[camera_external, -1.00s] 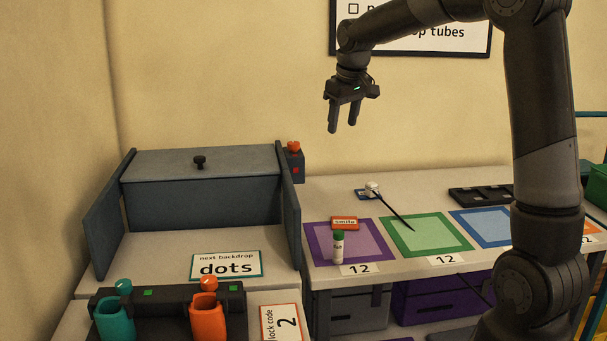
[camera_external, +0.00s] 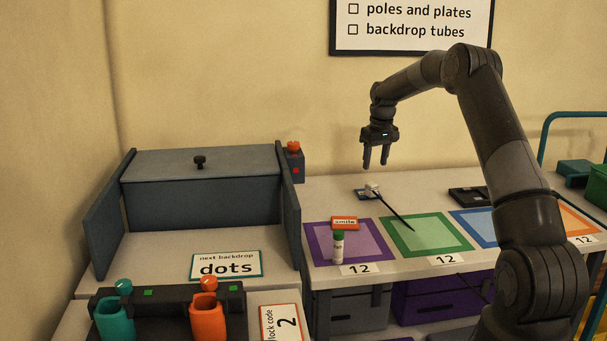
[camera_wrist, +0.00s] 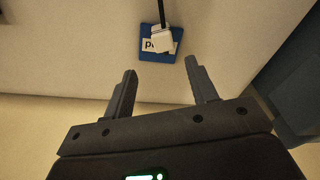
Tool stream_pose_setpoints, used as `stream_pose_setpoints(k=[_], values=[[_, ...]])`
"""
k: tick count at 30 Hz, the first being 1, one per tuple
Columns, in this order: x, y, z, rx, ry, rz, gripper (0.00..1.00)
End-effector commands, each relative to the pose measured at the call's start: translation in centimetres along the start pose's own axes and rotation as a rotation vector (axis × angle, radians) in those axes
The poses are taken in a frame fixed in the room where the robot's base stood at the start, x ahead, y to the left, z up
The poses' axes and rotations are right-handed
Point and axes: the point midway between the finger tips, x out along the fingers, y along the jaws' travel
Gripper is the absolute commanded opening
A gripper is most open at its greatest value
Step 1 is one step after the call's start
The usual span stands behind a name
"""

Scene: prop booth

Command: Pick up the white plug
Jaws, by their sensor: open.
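The white plug (camera_external: 371,189) sits on a small blue card (camera_external: 360,194) on the table, with a black cable running from it toward the green mat. In the wrist view the plug (camera_wrist: 162,39) lies on the blue card (camera_wrist: 147,55), which has partly covered lettering, and the cable runs to the top edge. My gripper (camera_external: 375,167) is open and empty, pointing down above the plug and apart from it. In the wrist view my gripper's fingertips (camera_wrist: 160,66) show with the plug just beyond and between them.
A purple mat (camera_external: 314,242) with a green-capped tube (camera_external: 338,246), a green mat (camera_external: 394,228) and a blue mat (camera_external: 468,229) lie in front. A black tray (camera_external: 466,198) is to the right. A grey-blue box (camera_external: 200,204) with a red-buttoned unit (camera_external: 295,166) stands left.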

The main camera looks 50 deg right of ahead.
Motion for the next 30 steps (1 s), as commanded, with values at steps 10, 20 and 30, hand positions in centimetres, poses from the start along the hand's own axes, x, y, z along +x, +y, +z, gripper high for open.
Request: stream_pose_setpoints(k=[10,20,30], values=[[4.5,-0.1,0.2,0.0,-0.001,0.0,0.53],[8.7,-0.7,0.9,0.0,-0.002,-0.001,0.53],[9.4,-0.6,0.8,0.0,0.0,0.0,0.49]])
